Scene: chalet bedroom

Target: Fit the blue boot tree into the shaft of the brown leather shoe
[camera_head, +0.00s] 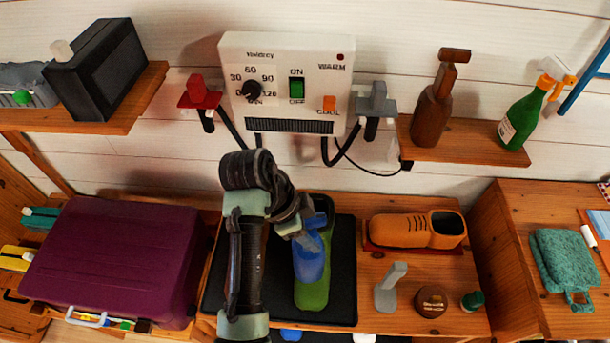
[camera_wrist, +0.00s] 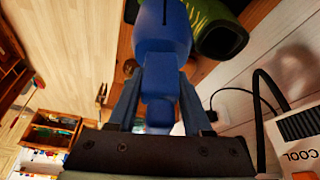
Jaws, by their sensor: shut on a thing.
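The blue boot tree (camera_head: 310,259) is in my gripper (camera_head: 301,232), above the black tray (camera_head: 342,270). In the wrist view, the blue boot tree (camera_wrist: 163,40) sits between both fingers of my gripper (camera_wrist: 158,100). The brown leather shoe (camera_head: 408,231), orange-brown with dark laces, lies to the right on a red mat (camera_head: 385,250). Its dark shaft opening is at its right end and looks empty. My gripper is apart from this shoe, to its left.
A green boot (camera_head: 312,296) lies on the black tray, partly behind the boot tree; its opening shows in the wrist view (camera_wrist: 222,40). A grey upright piece (camera_head: 390,289), a round brown tin (camera_head: 431,301) and a green-topped jar (camera_head: 472,301) stand before the shoe. A purple case (camera_head: 115,255) is left.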

